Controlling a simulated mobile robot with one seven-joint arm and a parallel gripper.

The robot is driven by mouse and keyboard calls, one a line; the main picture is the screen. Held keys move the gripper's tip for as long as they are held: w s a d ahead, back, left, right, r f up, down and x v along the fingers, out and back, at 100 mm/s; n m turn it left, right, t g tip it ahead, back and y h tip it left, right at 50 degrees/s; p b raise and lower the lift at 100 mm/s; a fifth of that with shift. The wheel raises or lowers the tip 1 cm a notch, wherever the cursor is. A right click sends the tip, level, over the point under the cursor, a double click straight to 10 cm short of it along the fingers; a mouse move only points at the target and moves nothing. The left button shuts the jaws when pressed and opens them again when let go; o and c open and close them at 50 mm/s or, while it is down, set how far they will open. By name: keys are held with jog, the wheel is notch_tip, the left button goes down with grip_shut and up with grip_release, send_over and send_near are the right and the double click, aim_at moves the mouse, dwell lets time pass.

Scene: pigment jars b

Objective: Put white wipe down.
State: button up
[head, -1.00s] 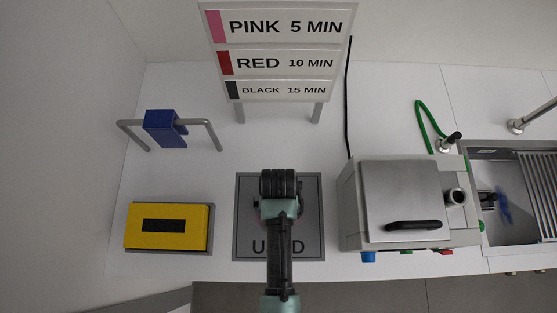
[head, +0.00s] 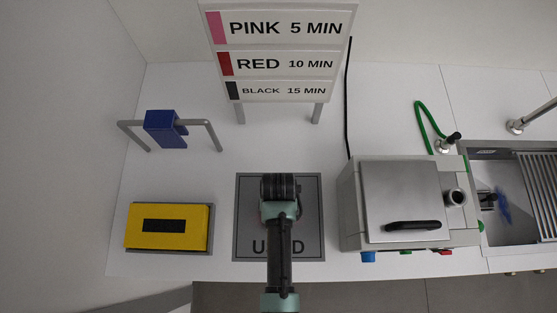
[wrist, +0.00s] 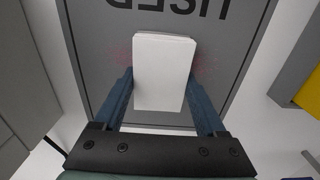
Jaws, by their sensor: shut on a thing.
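The white wipe (wrist: 164,72) is a pale folded block between the two fingers of my gripper (wrist: 163,88) in the wrist view. My gripper is shut on it, over the grey mat marked USED (wrist: 238,50). Faint reddish smudges show on the mat on both sides of the wipe. I cannot tell whether the wipe touches the mat. In the head view my arm (head: 280,215) reaches over the grey mat (head: 309,190) and hides the wipe and part of the lettering.
A yellow box (head: 190,215) with a black panel lies left of the mat. A blue cloth (head: 165,128) hangs on a grey rail behind it. A grey lidded machine (head: 400,190) stands close on the right, with a sink (head: 520,228) beyond. A sign (head: 280,60) stands behind.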

notch_tip(320, 180, up, 9)
jog(key=shift+r+b, duration=0.2)
jog(key=shift+b, duration=0.35)
jog(key=w+f+b, duration=0.1)
jog(key=w+b, duration=0.1)
jog(key=w+f+b, duration=0.1)
jog(key=b, duration=0.1)
jog(key=w+f+b, duration=0.1)
jog(key=w+b, duration=0.1)
jog(key=shift+w+b, duration=0.35)
jog(key=shift+b, duration=0.05)
jog(key=shift+w+b, duration=0.35)
jog(key=shift+w, duration=0.1)
jog(key=shift+a, duration=0.15)
